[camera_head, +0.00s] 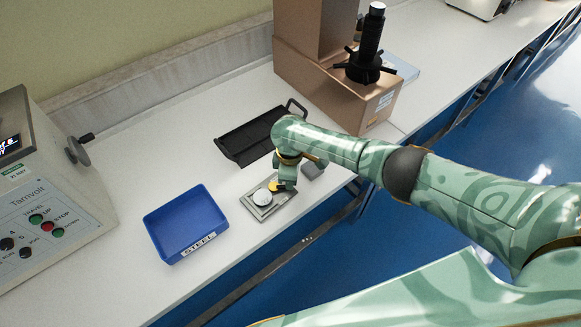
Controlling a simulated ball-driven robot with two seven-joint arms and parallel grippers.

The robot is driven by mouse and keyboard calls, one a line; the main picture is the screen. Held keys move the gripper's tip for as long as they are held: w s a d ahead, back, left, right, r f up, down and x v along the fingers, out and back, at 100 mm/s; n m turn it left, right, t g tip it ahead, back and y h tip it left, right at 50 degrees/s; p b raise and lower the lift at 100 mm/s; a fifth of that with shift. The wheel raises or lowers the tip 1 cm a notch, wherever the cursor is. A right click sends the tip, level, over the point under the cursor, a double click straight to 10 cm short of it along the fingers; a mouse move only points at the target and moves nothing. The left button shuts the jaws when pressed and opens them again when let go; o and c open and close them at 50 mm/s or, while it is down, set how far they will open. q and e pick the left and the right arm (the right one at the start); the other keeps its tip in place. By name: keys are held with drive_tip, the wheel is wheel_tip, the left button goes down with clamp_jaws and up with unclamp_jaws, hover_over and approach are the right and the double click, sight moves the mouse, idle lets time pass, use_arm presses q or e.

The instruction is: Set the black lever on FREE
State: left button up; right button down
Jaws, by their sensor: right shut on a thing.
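A black handle (86,138) sticks out by a grey wheel on the side of the grey tester (70,185) at the left. I cannot tell whether it is the task's lever, and I can read no FREE mark. My right gripper (282,186) points down over the grey tray (254,210) in the middle. It is shut on a small yellow piece (273,186), mostly hidden by the fingers. A pale round disc (262,197) lies in the tray just left of it. My left gripper is not in view.
A blue bin (150,225) marked STEEL stands near the bench's front edge. A black tray (240,140) lies behind my right arm. A brown tester (300,62) with a black spoked handle (365,68) stands at the back. Bare bench lies between bin and black tray.

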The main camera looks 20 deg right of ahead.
drive_tip(key=m+p, duration=0.1)
drive_tip(key=s+m+p, duration=0.1)
drive_tip(key=shift+a+r+m, duration=0.2)
drive_tip(key=shift+a+m, duration=0.05)
drive_tip(key=shift+m, duration=0.05)
drive_tip(key=shift+s+a+f+m+p, duration=0.1)
drive_tip(key=shift+s+a+m+p, duration=0.1)
drive_tip(key=shift+m+p, duration=0.4)
drive_tip(key=shift+s+a+f+m+p, duration=0.15)
drive_tip(key=shift+m+p, duration=0.25)
drive_tip(key=shift+m, duration=0.3)
drive_tip(key=shift+d, duration=0.1)
drive_tip(key=c, duration=1.3)
unclamp_jaws()
drive_tip(key=shift+r, duration=0.15)
wheel_tip(320, 180, up, 16)
drive_tip(key=p, duration=1)
